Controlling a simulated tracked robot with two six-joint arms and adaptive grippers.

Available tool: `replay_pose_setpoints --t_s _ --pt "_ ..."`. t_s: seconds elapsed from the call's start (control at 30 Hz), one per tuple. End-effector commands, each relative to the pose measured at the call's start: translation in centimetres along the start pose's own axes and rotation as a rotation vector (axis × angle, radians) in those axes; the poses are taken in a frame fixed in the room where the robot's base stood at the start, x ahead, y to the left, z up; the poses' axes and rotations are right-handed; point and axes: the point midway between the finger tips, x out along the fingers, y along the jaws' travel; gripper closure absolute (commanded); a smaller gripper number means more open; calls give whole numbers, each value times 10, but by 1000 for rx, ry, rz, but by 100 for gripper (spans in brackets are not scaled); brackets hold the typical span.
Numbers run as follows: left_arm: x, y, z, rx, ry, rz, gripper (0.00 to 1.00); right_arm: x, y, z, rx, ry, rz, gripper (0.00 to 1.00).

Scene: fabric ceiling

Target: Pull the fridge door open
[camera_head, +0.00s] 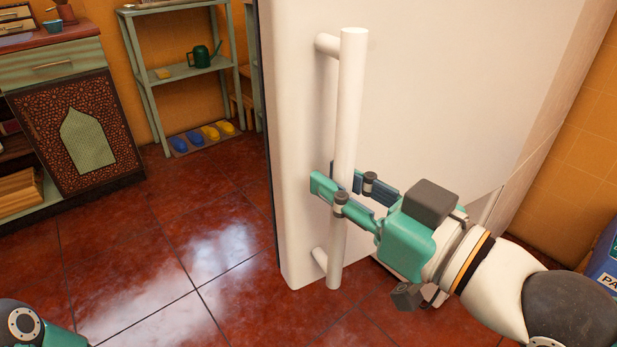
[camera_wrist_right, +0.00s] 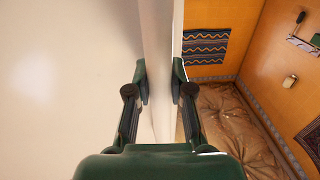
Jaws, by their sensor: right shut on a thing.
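The fridge door (camera_head: 440,100) is a large white panel filling the middle and upper right of the head view. A long white vertical bar handle (camera_head: 350,95) stands off its left side on two short posts. My right gripper (camera_head: 338,188) comes in from the right and is shut on the lower half of the handle, a finger on each side. In the right wrist view the handle (camera_wrist_right: 157,50) runs between the two fingers of the gripper (camera_wrist_right: 160,84). I cannot tell how far the door stands open. Of my left arm only a piece shows at the bottom left; its fingers are out of view.
A cabinet with a patterned door (camera_head: 85,135) stands at the left. A green shelf (camera_head: 185,72) with a watering can (camera_head: 203,56) and slippers (camera_head: 202,134) stands behind. The red tiled floor (camera_head: 185,250) left of the door is clear. A blue object (camera_head: 604,258) is at the right edge.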

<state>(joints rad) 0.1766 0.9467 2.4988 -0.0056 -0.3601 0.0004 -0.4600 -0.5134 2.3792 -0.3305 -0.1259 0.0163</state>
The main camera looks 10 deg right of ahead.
Motion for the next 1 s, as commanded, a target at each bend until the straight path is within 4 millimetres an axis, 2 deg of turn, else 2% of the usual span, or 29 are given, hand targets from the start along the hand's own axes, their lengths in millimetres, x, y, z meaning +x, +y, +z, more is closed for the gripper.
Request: replay_pose_setpoints --t_s 0.1,0.47,1.0 --pt "7 -3 0 0 0 0 60 -18 2 -1 -2 9 8 100" --pt "18 -6 0 0 0 0 60 -64 0 -2 0 12 12 100" --pt "24 -9 0 0 0 0 60 -154 5 -4 0 14 14 100"
